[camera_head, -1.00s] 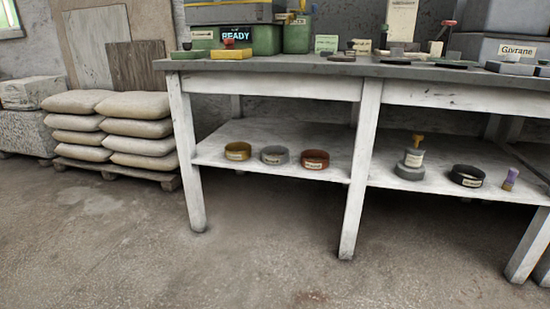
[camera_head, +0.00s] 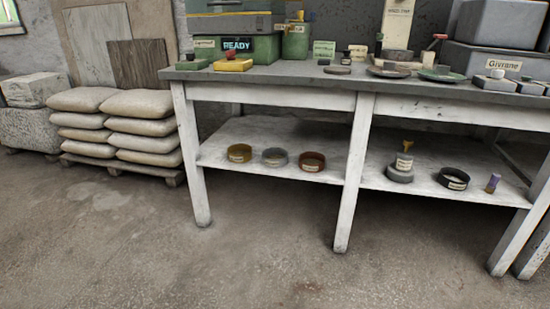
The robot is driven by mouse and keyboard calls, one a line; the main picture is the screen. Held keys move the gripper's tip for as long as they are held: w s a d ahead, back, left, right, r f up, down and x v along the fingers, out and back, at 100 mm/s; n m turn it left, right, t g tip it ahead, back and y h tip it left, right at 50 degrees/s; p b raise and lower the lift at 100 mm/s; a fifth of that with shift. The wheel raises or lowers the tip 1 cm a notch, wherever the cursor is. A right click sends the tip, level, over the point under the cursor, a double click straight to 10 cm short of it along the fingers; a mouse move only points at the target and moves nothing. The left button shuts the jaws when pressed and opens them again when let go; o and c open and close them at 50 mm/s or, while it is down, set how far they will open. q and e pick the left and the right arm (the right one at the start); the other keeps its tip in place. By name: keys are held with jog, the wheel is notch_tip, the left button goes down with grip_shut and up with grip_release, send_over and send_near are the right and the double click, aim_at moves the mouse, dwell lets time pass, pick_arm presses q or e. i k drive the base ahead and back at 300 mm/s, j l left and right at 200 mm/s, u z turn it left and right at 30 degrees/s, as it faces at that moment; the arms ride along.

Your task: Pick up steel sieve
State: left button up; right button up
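On the lower shelf of the white workbench stand three round sieves in a row. The left one is brass-yellow (camera_head: 239,153), the middle one is grey like steel (camera_head: 275,157), and the right one is copper-brown (camera_head: 312,162). Each has a small pale label, too small to read. A black ring-shaped sieve (camera_head: 453,179) stands farther right on the same shelf. The grey sieve stands apart from its neighbours. Neither of my grippers is in view.
The bench (camera_head: 270,96) has white legs, one (camera_head: 352,180) between the sieve row and the right-hand items. A grey pot with a yellow-topped item (camera_head: 400,172) and a purple item (camera_head: 493,183) share the shelf. Stacked sacks (camera_head: 135,123) stand left. The floor in front is clear.

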aim_at(274, 157)
jog(key=i+j+z, duration=0.15)
jog(key=i+j, duration=0.35)
jog(key=i, duration=0.15)
jog(key=i+j+z, duration=0.15)
jog(key=i+j, duration=0.45)
jog(key=i+j+z, duration=0.15)
jog(key=i+j, duration=0.4)
jog(key=i+j+z, duration=0.15)
jog(key=i+j, duration=0.4)
jog(key=j, duration=0.25)
